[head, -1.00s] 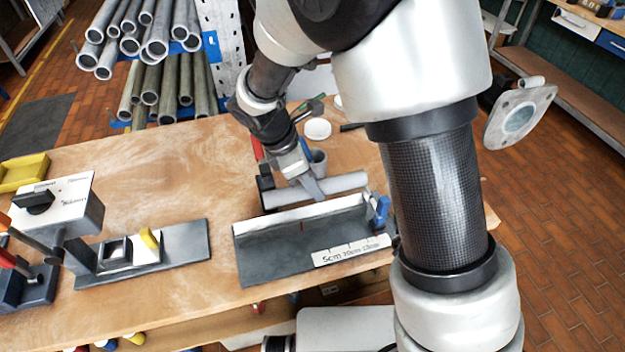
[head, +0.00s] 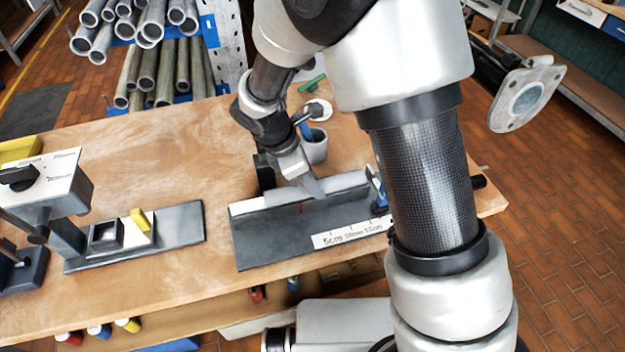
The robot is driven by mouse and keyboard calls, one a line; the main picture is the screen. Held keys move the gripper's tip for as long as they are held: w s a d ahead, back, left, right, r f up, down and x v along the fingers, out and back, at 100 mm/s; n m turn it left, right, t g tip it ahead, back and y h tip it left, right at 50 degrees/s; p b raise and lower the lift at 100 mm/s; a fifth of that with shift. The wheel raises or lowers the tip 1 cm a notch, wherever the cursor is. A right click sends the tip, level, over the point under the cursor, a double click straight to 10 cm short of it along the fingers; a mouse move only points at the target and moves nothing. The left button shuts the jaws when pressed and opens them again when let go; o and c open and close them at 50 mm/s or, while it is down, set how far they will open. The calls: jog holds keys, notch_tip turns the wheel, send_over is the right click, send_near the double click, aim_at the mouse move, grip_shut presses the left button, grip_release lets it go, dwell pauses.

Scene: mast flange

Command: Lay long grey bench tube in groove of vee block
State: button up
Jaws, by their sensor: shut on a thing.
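A long grey tube (head: 345,182) lies roughly level across the picture in the head view, along the back edge of a dark angled plate (head: 275,240) with a pale upright lip. My gripper (head: 312,188) points down and is shut on the tube near its middle. The tube overlaps the lip in the picture; whether they touch I cannot tell. A dark upright block (head: 265,172) stands near the tube's left end. I cannot clearly make out a vee groove, so which piece is the vee block is uncertain.
A grey cup (head: 314,147) stands behind the tube. A blue-handled piece (head: 379,192) is at the plate's right end. A fixture with a yellow tab (head: 140,220) and a labelled box (head: 45,185) stand left. The bench (head: 150,160) is clear at back left.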

jog(key=shift+f, duration=0.2)
jog(key=o, duration=1.2)
jog(key=shift+s+d+f, duration=0.1)
jog(key=shift+s+f, duration=0.05)
jog(key=v, duration=0.6)
jog(key=p+v, duration=0.1)
jog(key=v, duration=1.1)
jog(key=shift+w+p, duration=0.3)
jog(key=shift+p, duration=0.1)
